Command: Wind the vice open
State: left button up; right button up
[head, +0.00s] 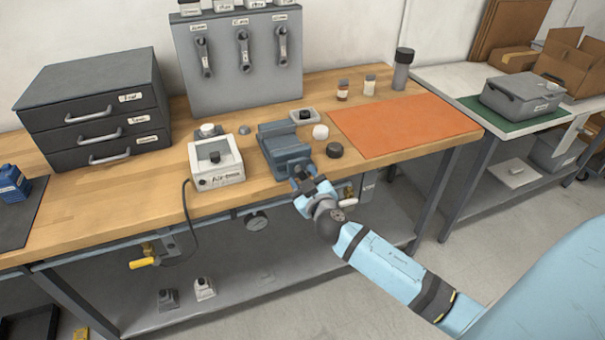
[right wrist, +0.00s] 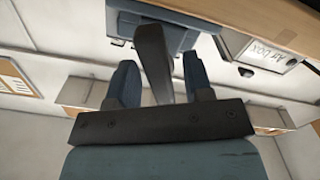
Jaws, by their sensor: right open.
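The blue-grey vice (head: 282,145) stands at the front edge of the wooden workbench. It also shows at the top of the right wrist view (right wrist: 190,35). Its jaws look close together, but I cannot tell how wide the gap is. My right gripper (head: 305,182) is at the front of the vice, in front of the bench edge. In the right wrist view, a dark grey handle bar (right wrist: 153,60) reaches down between my two open fingers (right wrist: 165,90). I see no clear grip on it. My left gripper is not in view.
The air-box unit (head: 216,163) with its cable stands left of the vice. A black round cap (head: 334,150), a white one (head: 320,131) and a small tray (head: 304,115) are close by. An orange mat (head: 400,124) lies clear at the right. A drawer cabinet (head: 95,110) stands left.

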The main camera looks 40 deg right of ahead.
jog(key=shift+x, duration=0.75)
jog(key=c, duration=0.8)
jog(key=shift+o, duration=0.2)
jog(key=shift+n, duration=0.3)
